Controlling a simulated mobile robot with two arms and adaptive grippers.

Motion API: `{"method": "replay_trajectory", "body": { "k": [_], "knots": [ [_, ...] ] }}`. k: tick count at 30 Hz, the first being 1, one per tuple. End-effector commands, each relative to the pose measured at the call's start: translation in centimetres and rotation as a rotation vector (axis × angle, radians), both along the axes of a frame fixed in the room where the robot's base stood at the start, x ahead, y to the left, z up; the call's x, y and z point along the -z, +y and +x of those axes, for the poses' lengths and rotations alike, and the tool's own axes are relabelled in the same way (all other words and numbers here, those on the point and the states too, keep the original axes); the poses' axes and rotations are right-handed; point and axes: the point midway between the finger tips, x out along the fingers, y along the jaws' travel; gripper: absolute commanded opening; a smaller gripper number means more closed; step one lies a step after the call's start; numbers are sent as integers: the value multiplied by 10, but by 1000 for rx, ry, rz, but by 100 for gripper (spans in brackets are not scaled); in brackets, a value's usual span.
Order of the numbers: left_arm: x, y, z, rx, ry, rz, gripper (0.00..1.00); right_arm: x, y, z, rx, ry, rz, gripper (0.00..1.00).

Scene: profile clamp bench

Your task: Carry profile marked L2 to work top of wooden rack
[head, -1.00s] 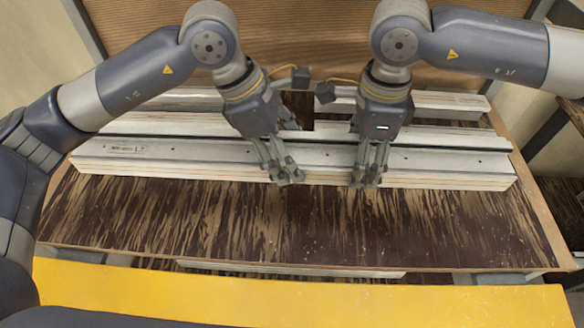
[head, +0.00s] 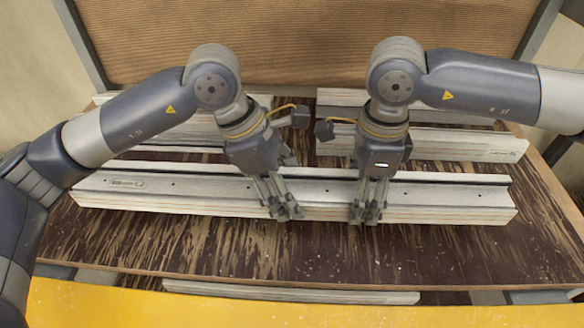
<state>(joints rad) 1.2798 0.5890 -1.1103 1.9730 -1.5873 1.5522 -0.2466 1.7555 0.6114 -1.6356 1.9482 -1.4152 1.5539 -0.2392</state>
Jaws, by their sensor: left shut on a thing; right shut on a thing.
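A long white profile (head: 215,191) with a dark groove along its back lies crosswise in front of me. A small label near its left end is too small to read surely. My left gripper (head: 287,213) is shut on its front side left of the middle. My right gripper (head: 366,215) is shut on it right of the middle. The profile looks level, over the streaked dark wooden work top (head: 310,250); I cannot tell whether it touches the top. The fingers and wrists hide parts of it.
Behind the held profile, a white profile (head: 465,145) lies at the right and another (head: 430,114) further back. A brown ribbed panel (head: 300,40) closes the back. Another profile (head: 290,293) shows below the front edge. The front strip of the work top is clear.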

Motion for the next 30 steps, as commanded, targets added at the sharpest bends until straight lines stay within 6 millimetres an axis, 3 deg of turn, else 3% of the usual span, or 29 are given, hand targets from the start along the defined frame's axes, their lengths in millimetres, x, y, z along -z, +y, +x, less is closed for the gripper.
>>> {"method": "replay_trajectory", "body": {
  "k": [14,30],
  "knots": [
    [1,-1,-1,3,-1,-3,0,3,0,1,3,-3,0,0],
    [24,-1,0,3,-1,-4,0,25,0,1,3,-3,0,0]
  ]
}}
